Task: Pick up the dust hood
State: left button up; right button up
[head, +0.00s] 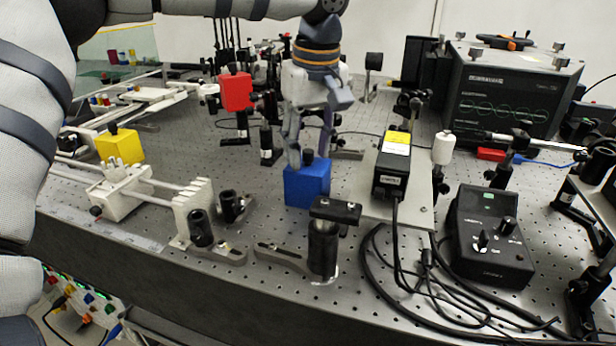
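A blue box-shaped hood (307,187) with a small dark knob on top stands on the perforated bench top, near the middle of the head view. I take it to be the dust hood. My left gripper (309,158) points down from above it. Its two fingers are apart, one on each side of the knob, with a gap visible between fingers and knob. The tips are close to the top of the hood; whether they touch it I cannot tell. My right gripper is not in view.
A black clamp on a post (323,245) stands close in front of the blue hood. A yellow-labelled black module (393,165) is to its right. A yellow box (120,146) and a red box (237,91) stand left. Cables and a black control box (487,245) are front right.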

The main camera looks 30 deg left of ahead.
pick_arm(q)
grip_shut()
jog(key=shift+r, duration=0.1)
